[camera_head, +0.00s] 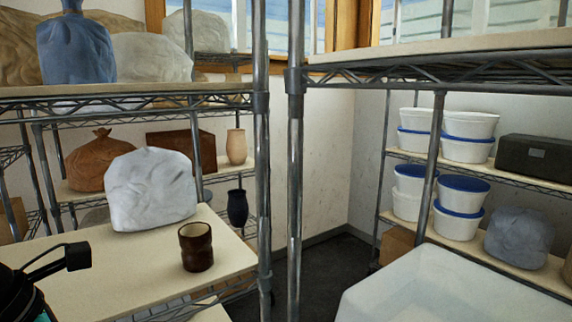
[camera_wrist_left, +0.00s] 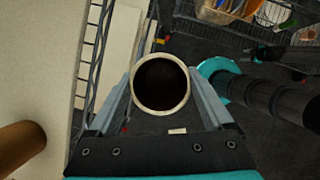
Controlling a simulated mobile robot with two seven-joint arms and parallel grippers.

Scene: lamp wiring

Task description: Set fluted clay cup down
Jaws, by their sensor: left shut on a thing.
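The fluted clay cup (camera_wrist_left: 160,108) is in the left wrist view, seen from above as a round pale rim around a dark inside. Its sides, and so any fluting, are hidden. My left gripper (camera_wrist_left: 161,84) is shut on it, with one finger on each side. The cup is over a dark floor, to the right of a pale shelf board (camera_wrist_left: 38,75). In the head view my left arm shows at the lower left edge, but its fingers and the held cup are out of frame. My right gripper is in neither view.
A dark brown cup (camera_head: 196,247) stands on the pale shelf (camera_head: 110,262), beside a wrapped grey-white lump (camera_head: 150,190). Bare board lies left and front of them. Metal posts (camera_head: 294,170) rise at the right. A white tub (camera_head: 440,290) is lower right.

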